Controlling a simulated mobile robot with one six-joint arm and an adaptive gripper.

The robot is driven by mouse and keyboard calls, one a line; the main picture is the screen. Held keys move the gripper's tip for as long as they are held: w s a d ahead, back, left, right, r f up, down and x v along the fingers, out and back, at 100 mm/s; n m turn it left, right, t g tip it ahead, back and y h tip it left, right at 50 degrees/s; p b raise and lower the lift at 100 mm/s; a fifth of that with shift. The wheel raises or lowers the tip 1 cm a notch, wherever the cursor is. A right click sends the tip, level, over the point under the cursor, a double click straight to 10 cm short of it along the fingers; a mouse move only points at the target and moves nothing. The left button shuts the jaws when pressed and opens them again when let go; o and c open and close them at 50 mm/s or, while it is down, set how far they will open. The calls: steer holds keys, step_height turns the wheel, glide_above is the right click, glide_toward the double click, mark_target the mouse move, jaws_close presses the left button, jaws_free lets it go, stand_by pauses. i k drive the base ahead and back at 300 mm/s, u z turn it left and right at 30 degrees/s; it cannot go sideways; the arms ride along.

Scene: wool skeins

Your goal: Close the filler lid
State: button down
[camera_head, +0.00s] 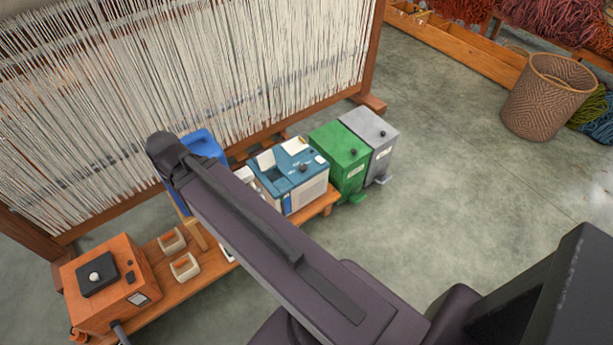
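A white machine with a blue top (309,164) stands on a low wooden bench, partly behind my arm. A small pale flap (266,160) stands upright at the left of its top, beside a darker recess; it looks like the filler lid, open, but it is small in the picture. A white piece (295,145) lies or stands at the back of the top, and a small dark knob (303,168) sits near the middle. My arm crosses the view from lower right to upper left and hides part of the machine's left side. My gripper is not in view.
Green (341,155) and grey (373,136) bins stand right of the machine. An orange box (125,270) and two small cream holders (172,240) are on the bench (195,287). A strung loom (190,75) is behind. A wicker basket (545,97) stands right; floor between is clear.

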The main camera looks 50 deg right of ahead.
mark_target(266, 160)
steer(key=z, duration=1.15)
steer(key=k, duration=0.95)
steer(key=u, duration=0.05)
steer(key=i, duration=0.7)
steer(key=z, duration=0.05)
